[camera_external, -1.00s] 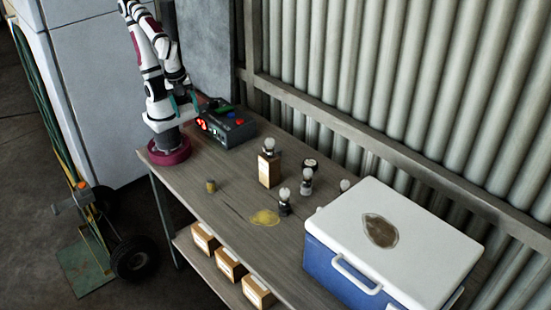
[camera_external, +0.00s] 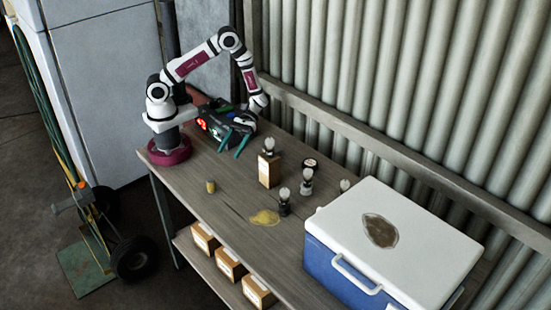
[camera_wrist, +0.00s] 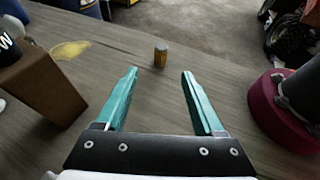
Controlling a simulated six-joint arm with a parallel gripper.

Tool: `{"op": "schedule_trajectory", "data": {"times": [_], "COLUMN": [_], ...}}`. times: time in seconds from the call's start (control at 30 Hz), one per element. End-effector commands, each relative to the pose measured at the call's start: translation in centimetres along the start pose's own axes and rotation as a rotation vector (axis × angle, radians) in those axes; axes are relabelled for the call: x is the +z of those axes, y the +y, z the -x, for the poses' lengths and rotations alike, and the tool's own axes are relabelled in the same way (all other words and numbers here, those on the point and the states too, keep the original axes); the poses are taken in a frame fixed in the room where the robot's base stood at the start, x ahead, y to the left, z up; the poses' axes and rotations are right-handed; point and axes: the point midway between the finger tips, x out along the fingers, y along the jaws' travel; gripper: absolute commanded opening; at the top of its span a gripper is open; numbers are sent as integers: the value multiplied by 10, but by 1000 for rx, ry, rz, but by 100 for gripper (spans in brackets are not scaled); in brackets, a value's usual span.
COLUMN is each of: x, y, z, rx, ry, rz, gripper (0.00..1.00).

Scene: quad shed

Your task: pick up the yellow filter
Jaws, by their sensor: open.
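The yellow filter (camera_external: 211,186) is a small upright cylinder with a dark top, standing on the wooden workbench (camera_external: 222,210) near its front edge. In the wrist view the filter (camera_wrist: 160,55) stands ahead of my gripper (camera_wrist: 157,80), between the lines of the two teal fingers and a little beyond their tips. In the external view my gripper (camera_external: 232,147) hangs above the bench by the control box, behind and to the right of the filter. The fingers are apart and empty, and do not touch the filter.
A cardboard box (camera_external: 269,170) with a bulb on top stands right of my gripper. Several bulbs, a yellow spill (camera_external: 265,217) and a blue cooler with white lid (camera_external: 400,240) are further right. The control box (camera_external: 215,122) is at the back. Bench around the filter is clear.

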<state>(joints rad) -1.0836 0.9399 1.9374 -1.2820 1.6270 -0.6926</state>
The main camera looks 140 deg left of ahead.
Motion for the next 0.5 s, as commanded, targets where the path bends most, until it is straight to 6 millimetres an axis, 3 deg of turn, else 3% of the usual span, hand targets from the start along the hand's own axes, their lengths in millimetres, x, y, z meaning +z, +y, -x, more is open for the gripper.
{"op": "schedule_trajectory", "data": {"times": [0.2, 0.5], "x": [1, 0], "y": [-2, -4], "z": [-64, -114], "rx": [-11, -12], "ry": [0, 2], "rz": [-1, -4], "gripper": [70, 70]}}
